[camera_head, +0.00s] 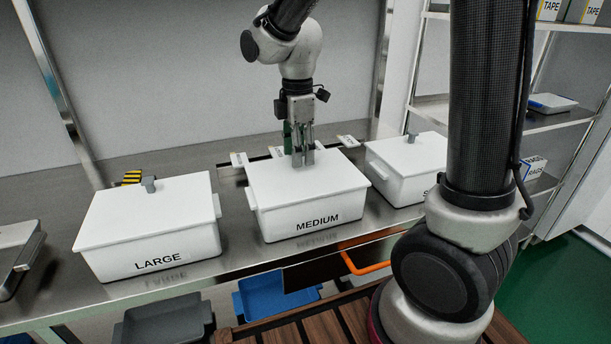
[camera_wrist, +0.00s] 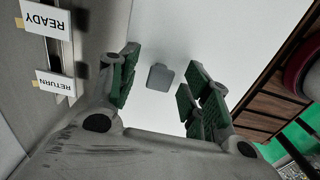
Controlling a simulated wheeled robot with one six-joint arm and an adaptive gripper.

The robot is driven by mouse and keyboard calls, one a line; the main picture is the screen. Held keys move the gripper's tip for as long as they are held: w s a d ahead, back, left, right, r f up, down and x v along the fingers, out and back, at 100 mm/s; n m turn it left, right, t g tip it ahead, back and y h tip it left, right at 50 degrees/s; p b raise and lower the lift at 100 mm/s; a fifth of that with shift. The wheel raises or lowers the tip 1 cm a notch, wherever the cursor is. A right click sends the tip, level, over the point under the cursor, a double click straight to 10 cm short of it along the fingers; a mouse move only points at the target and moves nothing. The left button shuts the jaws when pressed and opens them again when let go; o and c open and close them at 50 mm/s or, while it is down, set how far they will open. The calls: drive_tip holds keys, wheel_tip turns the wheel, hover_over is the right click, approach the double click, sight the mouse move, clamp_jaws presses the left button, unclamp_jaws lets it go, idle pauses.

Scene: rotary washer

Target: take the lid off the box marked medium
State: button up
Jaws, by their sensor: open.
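The box marked MEDIUM (camera_head: 315,223) stands on the metal counter between two similar white boxes. Its white lid (camera_head: 335,178) is on it. My gripper (camera_head: 303,160) points down over the middle of this lid and hides the lid's knob in the head view. In the wrist view, the grey knob (camera_wrist: 160,77) shows on the white lid (camera_wrist: 210,35). My gripper (camera_wrist: 158,92) is open there, with one green-padded finger on each side of the knob. I cannot tell whether the fingers touch the lid.
The box marked LARGE (camera_head: 155,255) stands to the left with its lid on, and a third lidded box (camera_head: 408,180) to the right. READY (camera_wrist: 45,17) and RETURN (camera_wrist: 55,84) labels lie along a rail behind. Blue (camera_head: 270,298) and grey bins sit below the counter.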

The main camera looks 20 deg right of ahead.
drive_tip(key=shift+f, duration=0.55)
drive_tip(key=shift+c, duration=0.2)
clamp_jaws()
